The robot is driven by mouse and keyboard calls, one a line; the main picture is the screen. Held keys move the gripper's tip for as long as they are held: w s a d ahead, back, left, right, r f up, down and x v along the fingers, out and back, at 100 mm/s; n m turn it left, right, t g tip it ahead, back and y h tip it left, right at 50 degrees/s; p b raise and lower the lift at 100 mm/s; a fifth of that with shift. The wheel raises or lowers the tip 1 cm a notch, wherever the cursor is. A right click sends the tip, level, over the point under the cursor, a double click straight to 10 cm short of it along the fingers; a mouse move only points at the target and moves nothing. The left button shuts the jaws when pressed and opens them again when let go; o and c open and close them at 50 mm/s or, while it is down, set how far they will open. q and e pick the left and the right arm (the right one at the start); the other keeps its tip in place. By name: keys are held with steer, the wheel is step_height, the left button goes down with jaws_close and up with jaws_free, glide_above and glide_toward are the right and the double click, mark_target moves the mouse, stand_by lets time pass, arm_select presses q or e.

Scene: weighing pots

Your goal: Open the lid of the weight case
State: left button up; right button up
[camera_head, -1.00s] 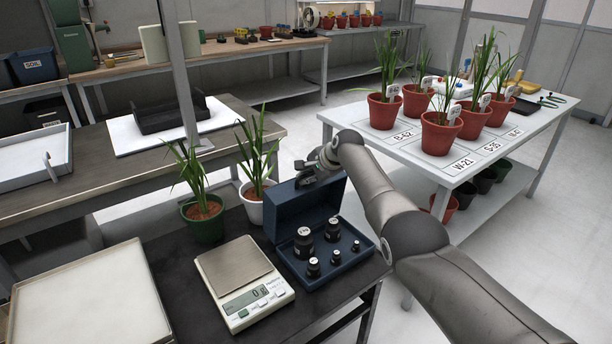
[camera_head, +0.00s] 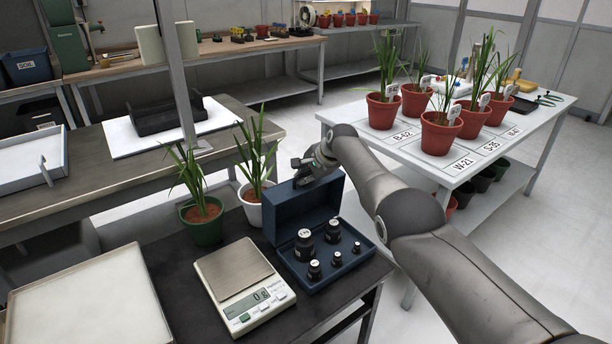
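The blue weight case (camera_head: 350,268) stands on the dark table with its lid (camera_head: 300,212) raised upright at the back. Several black weights (camera_head: 332,232) of different sizes stand in its tray. My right gripper (camera_head: 301,168) is at the lid's top edge, just behind or above it. Its fingers are small and partly hidden by the arm's wrist, so I cannot tell whether they touch the lid or how far apart they are. My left gripper is not in view.
A scale (camera_head: 247,306) reading 0 g stands left of the case. A green pot (camera_head: 203,226) and a white pot (camera_head: 252,206) with plants stand behind it. A pale tray (camera_head: 88,300) lies at left. Red pots (camera_head: 440,134) stand on the right table.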

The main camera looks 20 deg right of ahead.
steer(key=shift+o, duration=0.2)
steer(key=shift+r, duration=0.2)
steer(key=shift+s+d+r, duration=0.15)
steer(key=shift+s+r, duration=0.15)
steer(key=shift+r, duration=0.05)
steer(key=v, duration=1)
steer(key=shift+s+r, duration=0.25)
steer(key=shift+s, duration=0.05)
steer(key=shift+d, duration=0.1)
